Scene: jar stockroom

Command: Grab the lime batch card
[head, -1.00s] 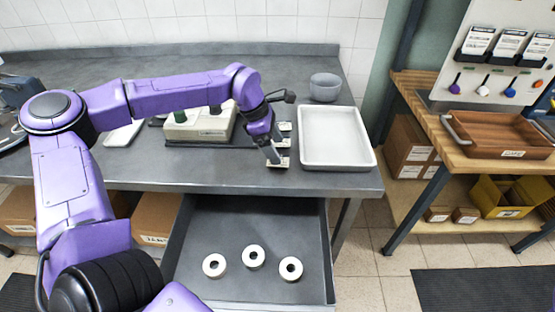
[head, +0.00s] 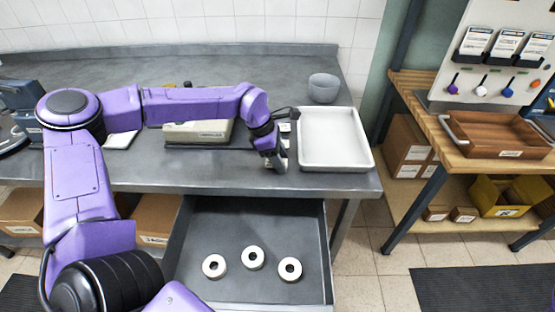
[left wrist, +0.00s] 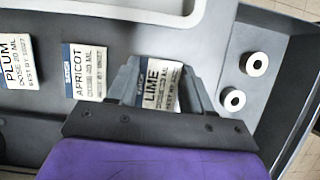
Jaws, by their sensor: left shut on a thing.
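The lime batch card (left wrist: 161,84) is a small white card with a blue strip and the word LIME, seen in the left wrist view. My left gripper (left wrist: 160,72) is shut on it, with one finger on each side. In the head view my left gripper (head: 275,163) points down at the counter's front edge, just left of the white tray; the card there is hidden by the fingers. The apricot card (left wrist: 84,72) and the plum card (left wrist: 18,63) lie in a row beside it in the left wrist view. My right gripper is not in view.
A white tray (head: 370,160) stands right of the gripper, with a grey bowl (head: 324,88) behind it. Below, an open drawer (head: 205,285) holds three white rings (head: 252,257). A beige device (head: 197,133) stands left. A wooden tray (head: 500,133) is on the right bench.

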